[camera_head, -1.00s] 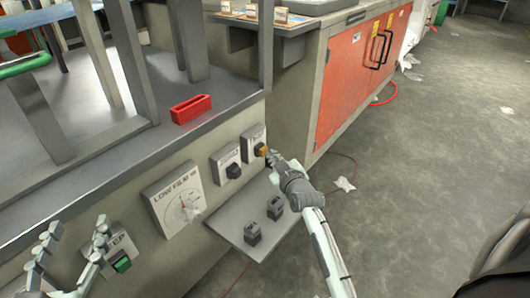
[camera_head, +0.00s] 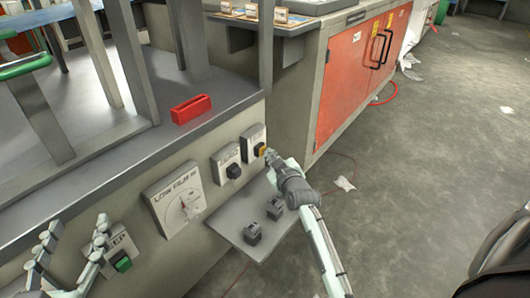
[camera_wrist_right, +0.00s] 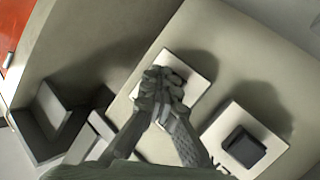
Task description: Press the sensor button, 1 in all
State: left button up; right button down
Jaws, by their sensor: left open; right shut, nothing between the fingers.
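A yellow button (camera_head: 262,151) sits on a small pale plate (camera_head: 250,136) on the front panel of the machine. My right gripper (camera_head: 269,156) is shut and empty, with its tips right at this button; I cannot tell whether they touch or press it. In the right wrist view the shut fingers (camera_wrist_right: 163,82) lie over a pale plate (camera_wrist_right: 192,62) and hide its button. A black button on a second plate (camera_head: 233,171) is just to the left; it also shows in the wrist view (camera_wrist_right: 244,147). My left gripper (camera_head: 68,249) is open and empty at the lower left.
A dial plate (camera_head: 177,203) and a green button (camera_head: 122,264) are further left on the panel. A small shelf (camera_head: 228,229) with two dark blocks juts out below. A red holder (camera_head: 190,109) lies on the ledge. An orange-doored cabinet (camera_head: 350,75) stands behind; the floor at right is open.

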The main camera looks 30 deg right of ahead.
jog(key=shift+s, duration=0.1)
jog(key=shift+s+d+p, duration=0.35)
jog(key=shift+s+p, duration=0.2)
jog(key=shift+s, duration=0.2)
jog(key=s, duration=0.1)
jog(key=s+d+p, duration=0.1)
jog(key=s, duration=0.1)
jog(key=s+d+p, duration=0.1)
jog(key=shift+s, duration=0.3)
jog(key=shift+s+a, duration=0.1)
dwell(0.7)
